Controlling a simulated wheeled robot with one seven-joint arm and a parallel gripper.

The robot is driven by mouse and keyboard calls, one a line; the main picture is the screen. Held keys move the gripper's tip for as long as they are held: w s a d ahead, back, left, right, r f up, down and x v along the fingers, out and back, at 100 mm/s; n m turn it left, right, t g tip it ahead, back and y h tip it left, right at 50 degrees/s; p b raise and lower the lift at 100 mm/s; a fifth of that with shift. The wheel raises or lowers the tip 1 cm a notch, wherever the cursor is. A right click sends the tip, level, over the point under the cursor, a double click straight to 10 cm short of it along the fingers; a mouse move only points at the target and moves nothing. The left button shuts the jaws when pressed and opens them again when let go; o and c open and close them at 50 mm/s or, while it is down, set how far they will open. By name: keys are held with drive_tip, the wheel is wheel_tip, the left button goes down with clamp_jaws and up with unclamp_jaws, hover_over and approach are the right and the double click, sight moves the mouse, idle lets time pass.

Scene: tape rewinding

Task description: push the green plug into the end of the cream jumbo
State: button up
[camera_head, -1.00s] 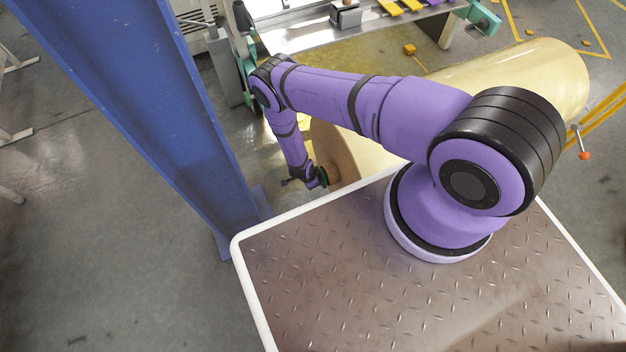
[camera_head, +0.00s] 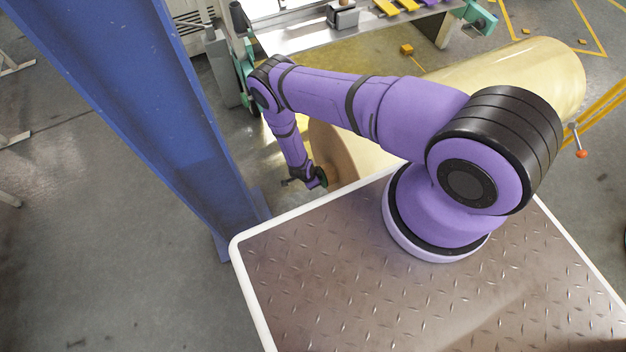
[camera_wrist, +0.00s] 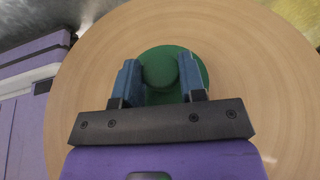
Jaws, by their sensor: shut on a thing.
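The cream jumbo (camera_head: 520,82) is a large roll lying on its side behind my arm. Its round tan end face (camera_wrist: 258,75) fills most of the wrist view. The green plug (camera_wrist: 160,70) is a round disc with a knob, in front of the middle of that face. My gripper (camera_wrist: 158,82) is shut on the plug's knob, with one blue finger on each side. In the head view my gripper (camera_head: 318,178) is small at the jumbo's left end, with a bit of green showing. The disc covers the core opening, and I cannot tell how deep the plug sits.
A blue steel column (camera_head: 150,120) stands just left of my gripper. A machine with a grey metal table (camera_head: 310,32) is at the back. A small orange block (camera_head: 406,49) lies beyond the jumbo. Grey floor is open at the left.

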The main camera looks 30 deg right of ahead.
drive_tip(key=shift+d, duration=0.3)
idle(0.6)
drive_tip(key=o, duration=0.8)
drive_tip(key=shift+o, duration=0.2)
drive_tip(key=shift+a, duration=0.15)
drive_tip(key=a, duration=0.8)
drive_tip(key=shift+a, duration=0.35)
